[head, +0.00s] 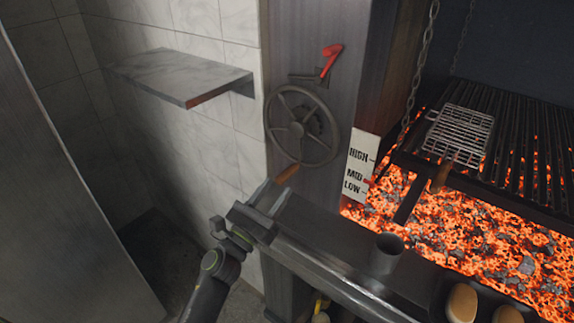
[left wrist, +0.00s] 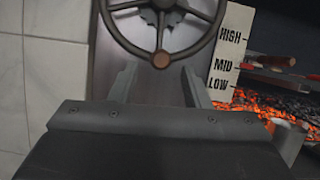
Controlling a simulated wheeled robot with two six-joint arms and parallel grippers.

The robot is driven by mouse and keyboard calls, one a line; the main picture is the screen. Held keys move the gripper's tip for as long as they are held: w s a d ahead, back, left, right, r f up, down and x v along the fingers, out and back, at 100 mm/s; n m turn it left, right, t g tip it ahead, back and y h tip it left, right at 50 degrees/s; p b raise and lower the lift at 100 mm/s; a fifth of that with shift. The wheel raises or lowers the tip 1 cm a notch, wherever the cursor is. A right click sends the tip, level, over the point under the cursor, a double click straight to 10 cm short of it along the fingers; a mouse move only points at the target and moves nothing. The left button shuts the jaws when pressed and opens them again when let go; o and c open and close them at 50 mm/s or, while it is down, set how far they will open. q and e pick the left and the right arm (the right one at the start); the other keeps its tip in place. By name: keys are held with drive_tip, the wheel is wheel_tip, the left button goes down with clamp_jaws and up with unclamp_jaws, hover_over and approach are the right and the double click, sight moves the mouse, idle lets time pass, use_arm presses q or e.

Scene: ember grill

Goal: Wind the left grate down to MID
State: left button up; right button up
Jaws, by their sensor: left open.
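The dark spoked handwheel (head: 300,125) is on the metal post, its wooden crank knob (head: 287,174) at the bottom of the rim. The knob also shows in the left wrist view (left wrist: 161,61). My left gripper (head: 272,196) is open and empty, just below the knob; the knob appears beyond the fingertips, not clearly between them. A white scale plate (head: 361,160) reads HIGH, MID, LOW; a red pointer (head: 369,181) is close to the MID mark, exact alignment unclear. A red lever (head: 331,59) sits above the wheel. The barred grate (head: 515,150) hangs over the coals.
Glowing coals (head: 470,240) lie right of the scale. A metal ledge (head: 320,240) runs below the wheel, with a grey cup (head: 387,253) and bread rolls (head: 462,302). A wire basket (head: 460,133) rests on the grate. A stone shelf (head: 180,75) juts out upper left.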

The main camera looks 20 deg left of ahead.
sight(293, 165)
use_arm(q)
drive_tip(key=p+x, duration=0.1)
drive_tip(key=x, duration=0.4)
drive_tip(key=shift+w+d+r, duration=0.1)
drive_tip(key=shift+w, duration=0.25)
drive_tip(key=shift+c, duration=0.3)
clamp_jaws()
